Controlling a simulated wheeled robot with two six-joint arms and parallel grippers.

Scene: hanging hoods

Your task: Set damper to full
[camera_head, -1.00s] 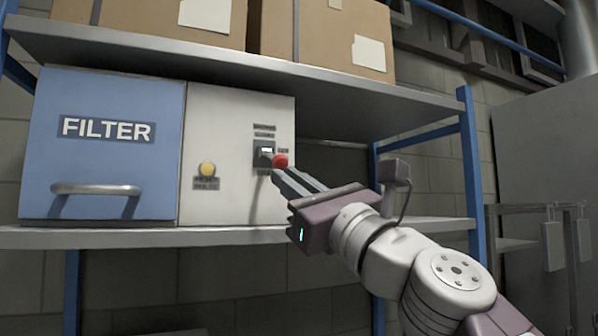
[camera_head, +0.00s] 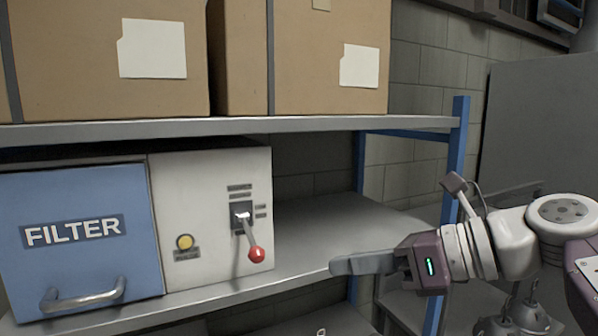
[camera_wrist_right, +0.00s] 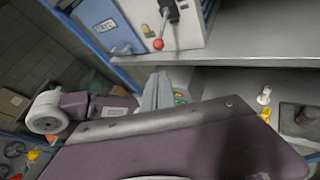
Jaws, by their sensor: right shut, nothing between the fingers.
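The damper lever (camera_head: 248,237) is a metal rod ending in a red knob (camera_head: 257,254). It comes out of a dark slot on the white panel (camera_head: 195,220) and slants down and slightly right in the head view. Small labels around the slot are too blurred to read. The red knob also shows in the right wrist view (camera_wrist_right: 158,44). My right gripper (camera_head: 335,265) is shut and empty. It is right of the knob, clear of it, with its fingers pointing left. My left gripper is not in view.
A blue FILTER box (camera_head: 85,240) with a handle stands left of the panel. A yellow button (camera_head: 184,242) is on the panel. Cardboard boxes (camera_head: 330,60) sit on the upper shelf (camera_head: 300,126). The lower shelf is bare right of the panel. A blue post (camera_head: 457,150) stands behind my right arm.

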